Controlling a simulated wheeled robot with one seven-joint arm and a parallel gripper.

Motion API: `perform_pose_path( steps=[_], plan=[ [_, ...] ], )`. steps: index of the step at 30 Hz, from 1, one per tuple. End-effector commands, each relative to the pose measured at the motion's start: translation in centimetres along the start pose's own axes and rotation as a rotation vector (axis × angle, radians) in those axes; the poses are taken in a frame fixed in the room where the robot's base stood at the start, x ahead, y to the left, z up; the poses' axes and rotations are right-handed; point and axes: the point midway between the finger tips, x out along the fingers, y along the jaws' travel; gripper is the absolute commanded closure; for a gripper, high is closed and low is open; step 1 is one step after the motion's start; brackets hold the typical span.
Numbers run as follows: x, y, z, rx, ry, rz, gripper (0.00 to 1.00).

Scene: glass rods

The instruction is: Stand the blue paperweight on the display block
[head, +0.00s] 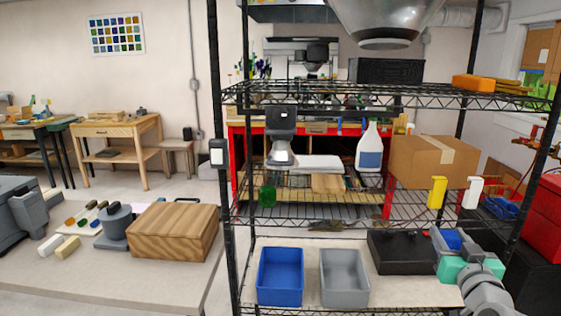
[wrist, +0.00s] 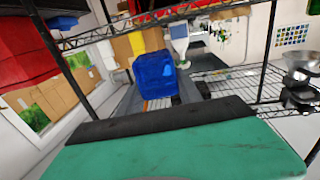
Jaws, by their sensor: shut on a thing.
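The blue paperweight (head: 452,239) is held between the grey fingers of my gripper (head: 450,237) at the lower right of the head view. The wrist view shows the blue paperweight (wrist: 155,74) as a faceted block between the fingers (wrist: 160,95). My gripper is shut on it. A low black block (head: 395,262) lies on the lower shelf just left of my gripper; it may be the display block, but I cannot tell for certain. The paperweight appears near its right end; whether they touch is unclear.
A blue bin (head: 280,276) and a grey bin (head: 344,277) stand left of the black block. Black rack posts (head: 225,190) and the wire shelf (head: 320,216) above limit room. A cardboard box (head: 432,161), a spray bottle (head: 368,147) and a green glass (head: 267,196) are on that shelf.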

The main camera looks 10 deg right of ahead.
Motion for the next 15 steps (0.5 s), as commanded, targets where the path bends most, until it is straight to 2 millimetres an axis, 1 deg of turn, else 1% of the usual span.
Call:
perform_pose_path(
  steps=[1,2,5,6,8,9,11,12,14,15],
  plan=[
    [0.5,-1.4,1.6,0.005,-0.003,-0.024,1.0],
    [0.8,-2.3,2.7,0.007,-0.003,-0.041,1.0],
    [1.6,-5.9,6.3,0.007,-0.004,-0.105,1.0],
    [1.9,-7.7,7.9,0.009,-0.005,-0.138,1.0],
    [2.1,-10.9,10.4,0.009,-0.005,-0.197,1.0],
    [2.0,-13.2,11.9,0.008,-0.005,-0.239,1.0],
    [1.7,-16.8,14.1,0.008,-0.004,-0.307,1.0],
    [1.4,-19.2,15.4,0.007,-0.003,-0.352,1.0],
    [0.6,-22.8,17.1,0.006,-0.002,-0.422,1.0],
    [0.0,-25.1,17.9,0.005,-0.001,-0.469,1.0]
  ],
)
